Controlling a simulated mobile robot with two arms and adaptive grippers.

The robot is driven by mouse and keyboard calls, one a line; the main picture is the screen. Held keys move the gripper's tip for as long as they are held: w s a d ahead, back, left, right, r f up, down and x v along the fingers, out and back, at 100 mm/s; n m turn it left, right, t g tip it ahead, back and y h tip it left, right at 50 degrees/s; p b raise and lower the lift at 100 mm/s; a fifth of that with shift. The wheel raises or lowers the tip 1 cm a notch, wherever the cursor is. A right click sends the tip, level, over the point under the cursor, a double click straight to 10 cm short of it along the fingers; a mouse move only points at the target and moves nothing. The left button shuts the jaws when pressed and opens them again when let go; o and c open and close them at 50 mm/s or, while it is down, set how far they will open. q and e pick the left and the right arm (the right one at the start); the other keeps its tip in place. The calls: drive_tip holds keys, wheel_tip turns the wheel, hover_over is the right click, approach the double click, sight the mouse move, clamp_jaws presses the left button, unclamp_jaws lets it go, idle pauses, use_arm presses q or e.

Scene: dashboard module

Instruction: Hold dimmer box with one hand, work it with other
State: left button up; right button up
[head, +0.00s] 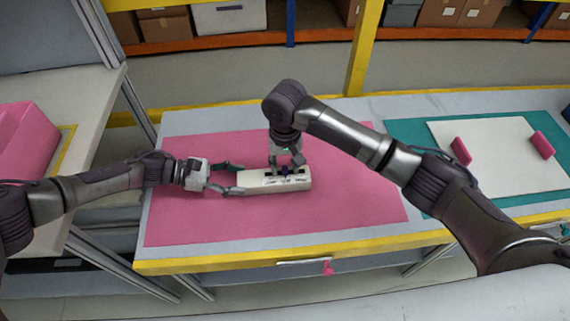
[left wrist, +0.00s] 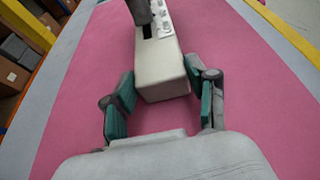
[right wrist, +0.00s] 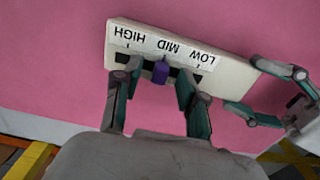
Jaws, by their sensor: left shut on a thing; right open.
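The dimmer box (head: 250,182) is a long cream block lying on the pink mat (head: 200,225). My left gripper (head: 237,178) is shut on its left end, with a finger on each long side; this end also shows in the left wrist view (left wrist: 163,80). The right wrist view shows the labels HIGH, MID and LOW on the box (right wrist: 225,68) beside a dark slot. A purple slider knob (right wrist: 161,72) stands in the slot by MID. My right gripper (right wrist: 155,84) is open above the box, its fingers on either side of the knob; I cannot tell whether they touch it.
A teal mat (head: 405,132) with a white board (head: 500,160) and two pink handles lies to the right. A pink bin (head: 35,135) stands on the left table. The yellow bench edge (head: 220,264) runs along the front. The pink mat around the box is clear.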

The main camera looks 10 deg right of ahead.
sight(268, 174)
drive_tip(key=shift+f, duration=0.15)
clamp_jaws()
drive_tip(key=shift+a, duration=2.35)
use_arm(q)
drive_tip(key=shift+d, duration=0.1)
use_arm(e)
drive_tip(key=shift+c, duration=1.2)
unclamp_jaws()
drive_tip(key=shift+o, duration=1.2)
drive_tip(key=shift+d, duration=0.1)
